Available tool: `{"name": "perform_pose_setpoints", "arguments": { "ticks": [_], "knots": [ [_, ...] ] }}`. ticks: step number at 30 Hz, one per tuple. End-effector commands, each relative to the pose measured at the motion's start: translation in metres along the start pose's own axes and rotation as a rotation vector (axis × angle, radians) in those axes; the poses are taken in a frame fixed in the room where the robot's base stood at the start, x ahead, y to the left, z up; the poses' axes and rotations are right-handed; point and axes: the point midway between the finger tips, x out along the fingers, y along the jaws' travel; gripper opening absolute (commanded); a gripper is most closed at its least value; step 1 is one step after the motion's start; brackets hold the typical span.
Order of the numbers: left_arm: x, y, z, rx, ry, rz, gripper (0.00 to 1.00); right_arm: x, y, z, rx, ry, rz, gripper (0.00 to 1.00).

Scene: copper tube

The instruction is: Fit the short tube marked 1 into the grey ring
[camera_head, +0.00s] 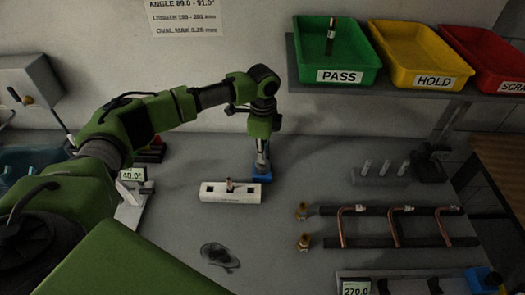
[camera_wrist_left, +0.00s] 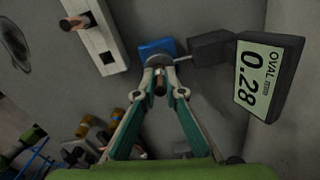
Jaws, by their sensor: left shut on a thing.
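My left gripper (camera_head: 262,160) points down over a small blue block (camera_head: 263,178) on the bench. In the left wrist view the fingertips (camera_wrist_left: 158,64) are shut on a short copper tube (camera_wrist_left: 160,82) with a dark band. The tube is at the edge of the blue block (camera_wrist_left: 157,46). A grey ring (camera_wrist_left: 158,60) seems to sit there, mostly hidden by the fingertips. I cannot tell whether the tube is inside it, and no number 1 is readable. Beside it, a dark gauge display (camera_wrist_left: 262,75) reads OVAL 0.28. My right gripper is not in view.
A white holder (camera_head: 215,192) with another short copper tube (camera_head: 229,185) lies left of the blue block. Bent copper tubes (camera_head: 395,228) lie at right. PASS (camera_head: 340,75), HOLD (camera_head: 435,80) and SCRAP (camera_head: 512,85) trays stand on the shelf.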

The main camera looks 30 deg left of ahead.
Motion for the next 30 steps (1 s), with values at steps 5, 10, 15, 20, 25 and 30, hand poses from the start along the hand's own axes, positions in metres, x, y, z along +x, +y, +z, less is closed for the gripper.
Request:
{"name": "perform_pose_setpoints", "arguments": {
  "ticks": [5,10,15,20,25,30],
  "knots": [
    [0.001,0.000,0.000,0.000,0.000,0.000,0.00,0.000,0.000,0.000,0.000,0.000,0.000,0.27],
    [0.003,0.000,0.000,0.000,0.001,0.000,0.27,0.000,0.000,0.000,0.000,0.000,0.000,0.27],
    [0.003,0.000,0.000,0.000,0.000,0.000,0.27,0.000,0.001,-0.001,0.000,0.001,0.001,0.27],
    [0.002,0.000,0.000,0.000,0.000,-0.001,0.27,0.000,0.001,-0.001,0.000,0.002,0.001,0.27],
    [-0.013,-0.001,0.000,-0.001,0.002,-0.004,0.27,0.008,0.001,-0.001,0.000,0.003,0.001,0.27],
    [-0.047,-0.001,-0.001,0.000,0.004,-0.005,0.27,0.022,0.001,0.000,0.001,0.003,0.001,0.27]
  ]
}}
